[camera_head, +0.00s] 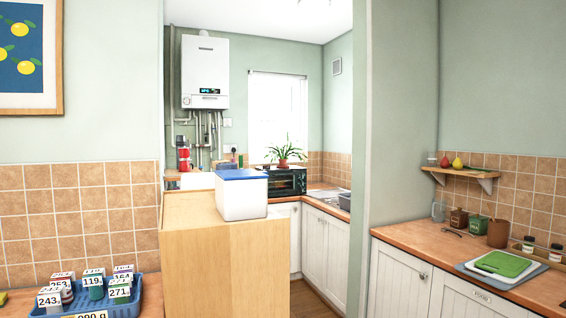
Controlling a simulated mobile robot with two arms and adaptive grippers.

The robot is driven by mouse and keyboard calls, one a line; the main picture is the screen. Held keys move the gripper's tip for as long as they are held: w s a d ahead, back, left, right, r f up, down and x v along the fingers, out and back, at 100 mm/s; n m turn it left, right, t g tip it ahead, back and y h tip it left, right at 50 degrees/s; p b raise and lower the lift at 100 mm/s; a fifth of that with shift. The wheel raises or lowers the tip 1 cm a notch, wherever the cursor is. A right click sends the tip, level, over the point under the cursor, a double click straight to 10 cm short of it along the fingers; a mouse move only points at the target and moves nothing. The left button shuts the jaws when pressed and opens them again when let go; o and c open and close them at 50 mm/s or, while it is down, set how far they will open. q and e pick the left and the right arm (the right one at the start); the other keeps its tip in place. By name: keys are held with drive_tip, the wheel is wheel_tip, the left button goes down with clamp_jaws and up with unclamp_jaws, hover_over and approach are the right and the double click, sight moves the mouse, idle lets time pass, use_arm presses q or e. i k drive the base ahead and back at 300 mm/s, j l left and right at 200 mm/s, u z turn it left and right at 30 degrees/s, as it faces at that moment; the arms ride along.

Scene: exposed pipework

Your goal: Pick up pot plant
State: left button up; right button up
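The pot plant (283,154) has long thin green leaves and a small reddish pot. It stands upright on top of a dark countertop oven (287,181), in the back part of the kitchen below the window. A white box with a blue lid (241,197) stands nearer, to the left of the plant. Neither of my grippers shows in the head view.
A light wooden cabinet (222,249) stands in the middle foreground. A blue basket (88,303) of labelled items is at lower left. A worktop with a green chopping board (503,264) runs along the right. A strip of floor (312,300) shows between.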

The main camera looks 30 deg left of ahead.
sight(282, 160)
drive_tip(key=i, duration=0.85)
drive_tip(key=i+j+u, duration=0.15)
drive_tip(key=i, duration=1.05)
drive_tip(key=i+j+u, duration=0.1)
drive_tip(key=i, duration=1.15)
drive_tip(key=i+j+u, duration=0.1)
drive_tip(key=i+j, duration=0.75)
drive_tip(key=j, duration=0.2)
drive_tip(key=i+j+u, duration=0.15)
drive_tip(key=i+j, duration=0.7)
drive_tip(key=j, duration=0.15)
